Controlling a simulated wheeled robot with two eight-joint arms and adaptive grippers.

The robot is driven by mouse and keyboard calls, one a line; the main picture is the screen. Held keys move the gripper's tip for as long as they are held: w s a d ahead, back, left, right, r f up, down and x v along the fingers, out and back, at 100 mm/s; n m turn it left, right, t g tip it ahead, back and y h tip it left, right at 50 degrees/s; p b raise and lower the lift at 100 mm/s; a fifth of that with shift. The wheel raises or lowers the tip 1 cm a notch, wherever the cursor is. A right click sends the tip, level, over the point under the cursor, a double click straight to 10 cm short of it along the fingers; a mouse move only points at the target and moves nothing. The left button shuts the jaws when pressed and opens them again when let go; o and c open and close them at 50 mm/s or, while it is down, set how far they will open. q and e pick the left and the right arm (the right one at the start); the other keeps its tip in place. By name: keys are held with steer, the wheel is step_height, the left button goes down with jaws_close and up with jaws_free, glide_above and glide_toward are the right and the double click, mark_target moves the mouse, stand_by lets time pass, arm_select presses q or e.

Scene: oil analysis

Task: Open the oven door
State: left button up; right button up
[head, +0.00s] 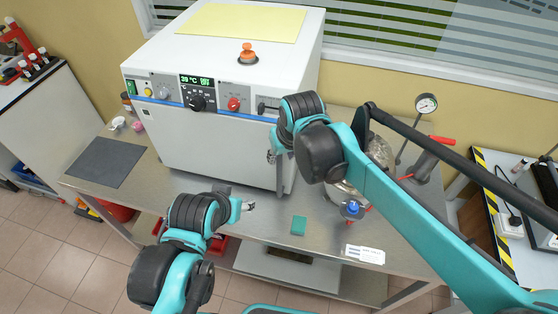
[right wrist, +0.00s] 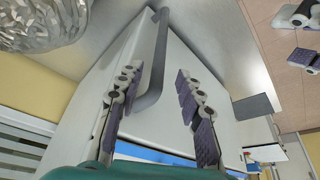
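The white oven (head: 215,120) stands on the metal bench in the head view, and its front door (head: 200,150) looks closed. Its grey vertical handle (head: 279,178) is at the door's right edge, its upper part hidden by my right gripper (head: 273,156). In the right wrist view the handle (right wrist: 157,60) shows between the spread fingers of my right gripper (right wrist: 158,105), closer to the left finger. I see no finger clearly closed on it. My left gripper (head: 248,206) is low in front of the oven, apart from it; its fingers show spread in the right wrist view (right wrist: 303,38).
A glass vessel with foil (head: 375,155) and a dial gauge (head: 426,104) stand right of the oven. A green block (head: 298,225) and a white label (head: 365,254) lie at the bench front. A dark mat (head: 105,162) lies at the left.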

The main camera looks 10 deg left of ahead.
mark_target(280, 161)
steer(key=b+x, duration=0.2)
steer(key=x, duration=0.5)
steer(key=shift+w+f, duration=0.1)
steer(key=shift+f, duration=0.05)
jaws_close()
